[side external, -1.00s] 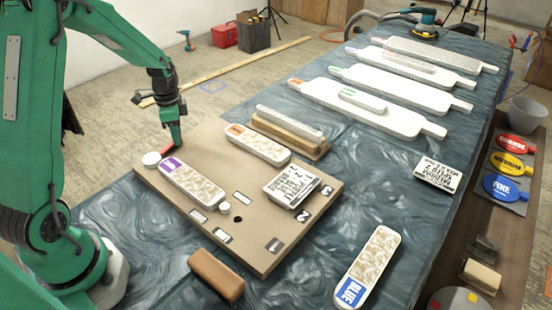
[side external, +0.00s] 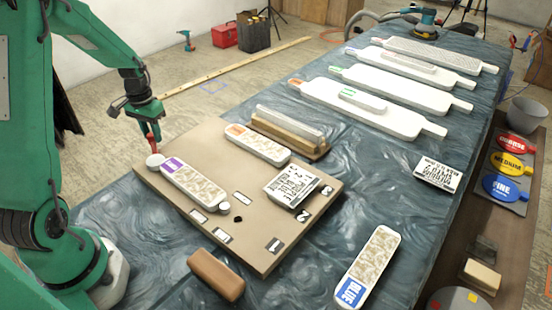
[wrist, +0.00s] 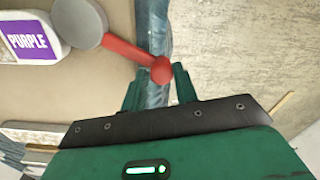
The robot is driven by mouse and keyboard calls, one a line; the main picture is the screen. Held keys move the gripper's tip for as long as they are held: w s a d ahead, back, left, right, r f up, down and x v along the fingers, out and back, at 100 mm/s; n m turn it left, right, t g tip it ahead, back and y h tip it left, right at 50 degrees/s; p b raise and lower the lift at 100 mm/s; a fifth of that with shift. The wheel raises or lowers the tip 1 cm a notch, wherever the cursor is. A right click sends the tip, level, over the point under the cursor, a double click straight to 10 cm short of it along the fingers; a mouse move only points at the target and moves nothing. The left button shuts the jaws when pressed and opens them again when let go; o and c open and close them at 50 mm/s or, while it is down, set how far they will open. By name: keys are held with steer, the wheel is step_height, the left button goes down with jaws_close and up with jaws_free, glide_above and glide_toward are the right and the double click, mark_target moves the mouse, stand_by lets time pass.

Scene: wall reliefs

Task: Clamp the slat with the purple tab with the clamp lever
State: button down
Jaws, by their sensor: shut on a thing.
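The slat with the purple tab (side external: 194,185) lies on the tan board, its tab at the far left end. In the wrist view the purple tab (wrist: 33,43) is at the upper left. The clamp lever has a pale round disc (side external: 154,160) beside that end and a red handle. In the wrist view the disc (wrist: 80,20) overlaps the slat's corner; I cannot tell whether it presses on it. My gripper (side external: 154,143) is shut on the ball end of the red handle (wrist: 130,52), off the board's left edge.
The board (side external: 262,252) also holds an orange-tabbed slat (side external: 257,144), a labelled block (side external: 291,186) and a small round peg (side external: 224,207). A brown block (side external: 216,275) and a blue-tabbed slat (side external: 370,265) lie on the dark table. White boards fill the far end.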

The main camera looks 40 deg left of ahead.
steer(key=s+n, duration=0.2)
steer(key=n, duration=0.1)
steer(key=shift+s+a+r+n, duration=0.1)
steer(key=shift+s+a+n, duration=0.2)
steer(key=shift+s+a, duration=0.1)
steer(key=shift+s+n, duration=1.1)
steer(key=shift+n, duration=0.5)
steer(key=c, duration=1.2)
jaws_free()
steer(key=shift+r, duration=3.9)
steer(key=shift+d, duration=0.1)
